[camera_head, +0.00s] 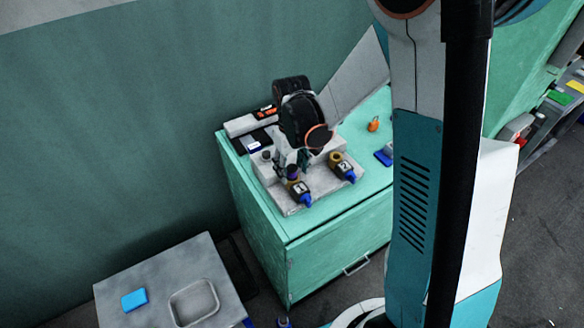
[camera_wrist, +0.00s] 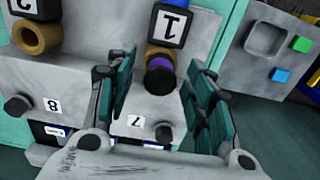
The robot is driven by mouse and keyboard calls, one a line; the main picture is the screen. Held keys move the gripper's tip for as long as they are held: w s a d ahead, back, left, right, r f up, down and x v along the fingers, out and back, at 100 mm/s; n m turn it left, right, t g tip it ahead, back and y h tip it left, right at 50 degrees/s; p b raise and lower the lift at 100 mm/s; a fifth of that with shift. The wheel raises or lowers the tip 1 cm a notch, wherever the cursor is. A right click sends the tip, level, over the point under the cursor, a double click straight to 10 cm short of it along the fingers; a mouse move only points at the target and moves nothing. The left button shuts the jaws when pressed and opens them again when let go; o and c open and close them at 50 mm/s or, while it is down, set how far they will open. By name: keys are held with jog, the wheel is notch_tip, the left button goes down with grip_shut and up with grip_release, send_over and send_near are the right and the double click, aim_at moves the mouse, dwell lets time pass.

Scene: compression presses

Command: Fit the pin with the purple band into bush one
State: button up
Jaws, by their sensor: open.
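The pin with the purple band (camera_wrist: 160,78) stands at the tan ring of bush one (camera_wrist: 171,24), marked 1, in the wrist view. Its dark end faces the camera and its purple band shows close against the ring; I cannot tell how deep it sits. The head view also shows the pin (camera_head: 292,171) beside the block of bush one (camera_head: 300,188). My gripper (camera_wrist: 158,85) is open, with one finger on each side of the pin and visible gaps between. In the head view my wrist hides part of the fixture.
Bush two (camera_head: 341,166) stands to the right on the same grey plate, its ring empty in the wrist view (camera_wrist: 36,37). Dark pegs stand by labels 7 (camera_wrist: 136,121) and 8 (camera_wrist: 52,104). An orange padlock (camera_head: 374,124) is on the green cabinet. A grey table (camera_head: 150,265) stands lower left.

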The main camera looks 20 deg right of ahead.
aim_at(292, 168)
notch_tip(292, 168, up, 12)
jog(key=shift+f, duration=0.15)
dwell(0.6)
jog(key=s+r+m+t, duration=0.1)
jog(key=s+r+t, duration=0.2)
jog(key=s, duration=0.5)
jog(key=s+r+m+t, duration=0.1)
jog(key=s+r+t, duration=0.3)
jog(key=s, duration=0.4)
jog(key=shift+s+r, duration=0.25)
jog(key=shift+r, duration=0.3)
jog(key=shift+c, duration=0.5)
dwell(1.3)
